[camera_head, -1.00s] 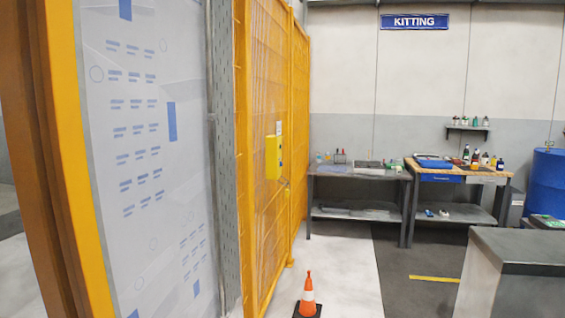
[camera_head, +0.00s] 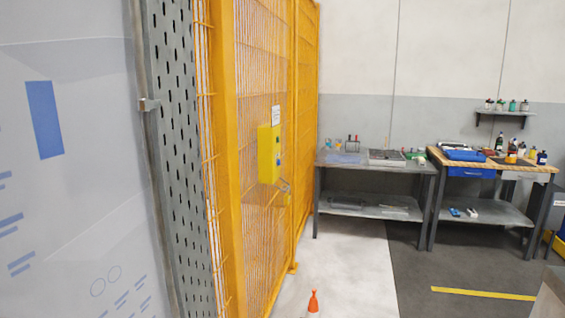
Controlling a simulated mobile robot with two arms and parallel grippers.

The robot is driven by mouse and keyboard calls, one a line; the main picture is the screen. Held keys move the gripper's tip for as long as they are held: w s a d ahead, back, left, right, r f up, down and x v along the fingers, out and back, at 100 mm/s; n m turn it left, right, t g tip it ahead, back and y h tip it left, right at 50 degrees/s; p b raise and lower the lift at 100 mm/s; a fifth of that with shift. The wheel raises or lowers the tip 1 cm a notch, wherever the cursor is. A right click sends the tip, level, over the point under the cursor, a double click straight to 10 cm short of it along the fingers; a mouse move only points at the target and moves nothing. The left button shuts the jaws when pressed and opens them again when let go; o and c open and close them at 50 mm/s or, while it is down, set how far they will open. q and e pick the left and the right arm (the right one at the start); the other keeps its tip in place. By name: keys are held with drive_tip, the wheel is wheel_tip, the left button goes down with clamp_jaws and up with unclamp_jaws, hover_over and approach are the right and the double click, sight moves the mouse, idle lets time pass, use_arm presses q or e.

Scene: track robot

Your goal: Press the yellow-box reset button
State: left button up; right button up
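The yellow box (camera_head: 266,154) is mounted on the yellow mesh fence (camera_head: 245,60), left of the picture's middle. Its right side carries a small blue spot and other small marks, too small to tell which is the reset button. A white label (camera_head: 276,114) is fixed above it. A small grey and yellow fitting sits on the fence just below the box. Neither of my grippers shows in the head view.
A large printed board (camera_head: 70,170) and a perforated grey post (camera_head: 178,130) stand close on the left. An orange cone (camera_head: 313,302) stands on the floor ahead. A grey table (camera_head: 375,165) and a wood-topped bench (camera_head: 490,166) stand at the back.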

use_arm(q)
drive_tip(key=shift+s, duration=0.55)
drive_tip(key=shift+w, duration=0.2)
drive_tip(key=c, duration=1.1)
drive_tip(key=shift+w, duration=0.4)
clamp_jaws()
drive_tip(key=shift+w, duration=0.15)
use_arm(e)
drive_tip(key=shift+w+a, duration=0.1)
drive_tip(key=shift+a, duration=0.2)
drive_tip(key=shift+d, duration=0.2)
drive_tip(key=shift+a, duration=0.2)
